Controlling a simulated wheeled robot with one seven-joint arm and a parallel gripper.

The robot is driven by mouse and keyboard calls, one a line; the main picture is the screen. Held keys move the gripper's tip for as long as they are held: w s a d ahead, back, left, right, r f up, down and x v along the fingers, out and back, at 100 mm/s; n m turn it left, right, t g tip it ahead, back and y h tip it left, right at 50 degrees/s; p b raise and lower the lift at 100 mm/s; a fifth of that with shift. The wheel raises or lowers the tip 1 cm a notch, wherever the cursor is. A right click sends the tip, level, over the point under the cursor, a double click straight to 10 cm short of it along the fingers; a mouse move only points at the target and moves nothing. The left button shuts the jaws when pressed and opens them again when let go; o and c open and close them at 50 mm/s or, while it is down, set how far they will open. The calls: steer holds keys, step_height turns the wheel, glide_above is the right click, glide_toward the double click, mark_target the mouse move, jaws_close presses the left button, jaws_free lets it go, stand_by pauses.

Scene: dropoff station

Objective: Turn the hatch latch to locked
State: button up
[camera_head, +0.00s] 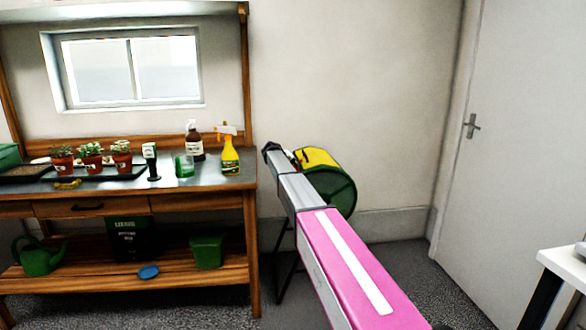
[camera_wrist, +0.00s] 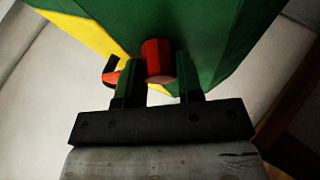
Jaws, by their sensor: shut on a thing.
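The hatch latch shows in the wrist view as a red, rounded handle (camera_wrist: 157,55) against the green and yellow drum (camera_wrist: 210,35). My gripper (camera_wrist: 158,86) reaches up to the drum, with one dark finger on each side of the handle, and is shut on it. A smaller red-orange piece with a black tip (camera_wrist: 110,76) shows just left of the left finger. In the head view the drum (camera_head: 322,157) stands beyond the end of my arm, which hides part of it and most of the latch. The latch's exact angle cannot be told.
A wooden potting bench (camera_head: 200,202) stands left of the drum, with potted plants (camera_head: 92,155), a yellow spray bottle (camera_head: 230,155) and other bottles on top. A white door (camera_head: 520,130) is at the right, and a white table (camera_head: 568,262) at the right edge. Some floor between is clear.

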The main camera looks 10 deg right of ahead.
steer(key=shift+m, duration=0.4)
steer(key=o, duration=0.9)
steer(key=v, duration=1.1)
steer(key=shift+a+f, duration=0.1)
steer(key=shift+f, duration=0.1)
